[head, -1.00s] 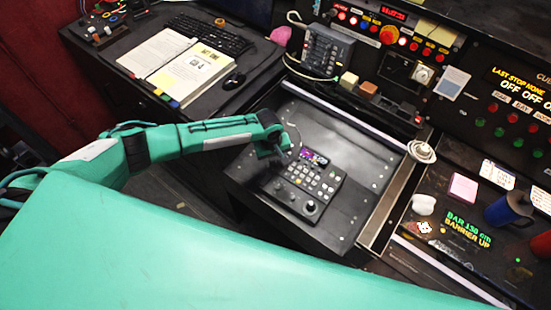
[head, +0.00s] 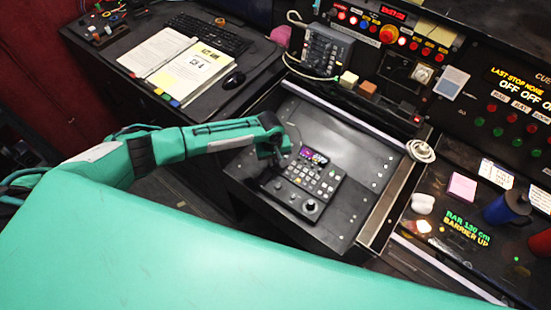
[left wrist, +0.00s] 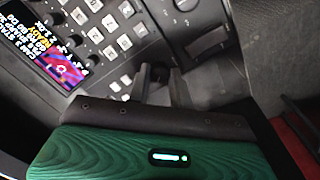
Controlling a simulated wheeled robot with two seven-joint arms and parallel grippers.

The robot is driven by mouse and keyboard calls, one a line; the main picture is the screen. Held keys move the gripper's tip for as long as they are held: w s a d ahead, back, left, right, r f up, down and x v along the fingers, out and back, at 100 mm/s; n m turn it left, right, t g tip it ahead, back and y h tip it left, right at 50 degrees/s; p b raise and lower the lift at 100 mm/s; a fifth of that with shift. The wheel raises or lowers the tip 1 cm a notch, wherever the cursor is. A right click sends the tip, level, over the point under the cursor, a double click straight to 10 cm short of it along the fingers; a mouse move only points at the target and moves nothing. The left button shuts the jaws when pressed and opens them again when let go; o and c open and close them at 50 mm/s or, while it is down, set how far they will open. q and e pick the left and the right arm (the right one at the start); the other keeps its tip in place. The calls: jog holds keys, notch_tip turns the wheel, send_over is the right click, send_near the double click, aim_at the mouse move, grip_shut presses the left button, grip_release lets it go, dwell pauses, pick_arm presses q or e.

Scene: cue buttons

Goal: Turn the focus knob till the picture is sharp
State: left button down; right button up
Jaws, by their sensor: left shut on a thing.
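A black control box (head: 318,185) lies on the dark panel, with a small screen (head: 313,155), pale keys and knobs along its lower edge. In the left wrist view the screen (left wrist: 45,45) shows coloured lines of text and a purple and red picture, tilted. My left gripper (head: 270,175) is at the box's left edge, pointing down. In the left wrist view its two dark fingers (left wrist: 164,80) are close together, shut on a small knob that they mostly hide. My right gripper is not in view.
A grey keypad unit (head: 328,50) with a cable stands behind the panel. An open binder (head: 180,68) lies on the left desk. A pink note block (head: 462,187) and a blue mug (head: 508,208) stand at right. The panel right of the box is clear.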

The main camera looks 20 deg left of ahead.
pick_arm(q)
jog(key=shift+m+p, duration=0.3)
jog(key=shift+m, duration=1.8)
jog(key=c, duration=1.3)
grip_release()
jog(key=shift+o, duration=0.2)
notch_tip(320, 180, up, 14)
jog(key=b, duration=0.2)
jog(key=shift+s+a, duration=0.3)
jog(key=shift+a, duration=0.05)
